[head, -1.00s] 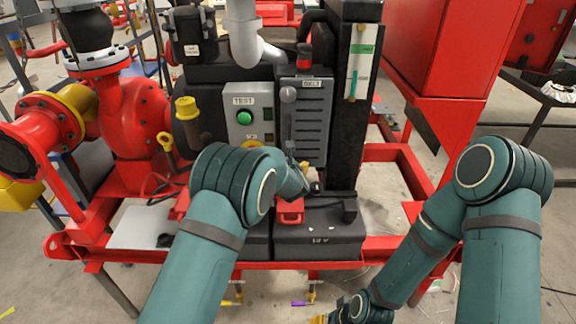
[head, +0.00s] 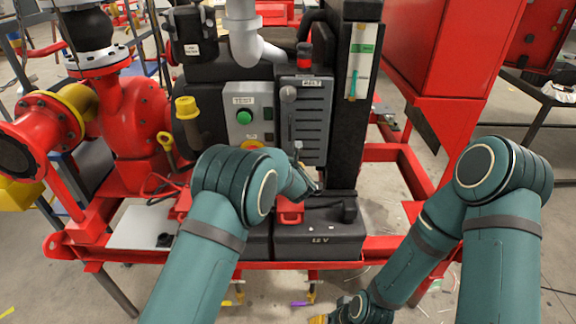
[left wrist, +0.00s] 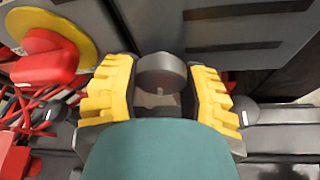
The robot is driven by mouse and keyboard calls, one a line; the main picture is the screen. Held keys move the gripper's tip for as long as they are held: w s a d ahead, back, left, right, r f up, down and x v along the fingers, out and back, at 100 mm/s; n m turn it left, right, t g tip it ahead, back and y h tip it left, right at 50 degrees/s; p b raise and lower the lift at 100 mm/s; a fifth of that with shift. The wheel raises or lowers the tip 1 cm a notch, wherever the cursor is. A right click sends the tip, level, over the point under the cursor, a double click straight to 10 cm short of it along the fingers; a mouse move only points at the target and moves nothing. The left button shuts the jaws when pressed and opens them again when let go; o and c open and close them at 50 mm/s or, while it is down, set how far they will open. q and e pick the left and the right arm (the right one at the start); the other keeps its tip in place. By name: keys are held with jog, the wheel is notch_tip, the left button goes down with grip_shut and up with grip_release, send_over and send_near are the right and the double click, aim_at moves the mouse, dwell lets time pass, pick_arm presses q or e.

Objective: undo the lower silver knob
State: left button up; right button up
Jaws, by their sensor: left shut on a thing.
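The lower silver knob (left wrist: 160,72) sits between the two yellow fingers of my left gripper (left wrist: 161,92) in the left wrist view. The gripper is shut on it, at the lower part of the grey BELT cover (head: 313,115). In the head view my left forearm and wrist hide most of this gripper and the knob's surroundings. The upper silver knob (head: 288,93) is at the cover's top left, clear of my arms. My right gripper (head: 319,319) shows only as a yellow bit at the bottom edge; its opening cannot be seen.
A black 12 V battery (head: 318,240) stands below the cover. A grey TEST box (head: 246,116) with a green button is left of it. A black post (head: 354,110) rises on the right. The red skid frame (head: 408,170) surrounds these.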

pick_arm(q)
jog(key=shift+m+t+y+b, duration=0.3)
jog(key=shift+m+y+b, duration=0.65)
jog(key=shift+m, duration=0.65)
jog(key=shift+r, duration=0.1)
jog(key=shift+w, duration=0.1)
jog(key=o, duration=1.2)
jog(key=v, duration=1.2)
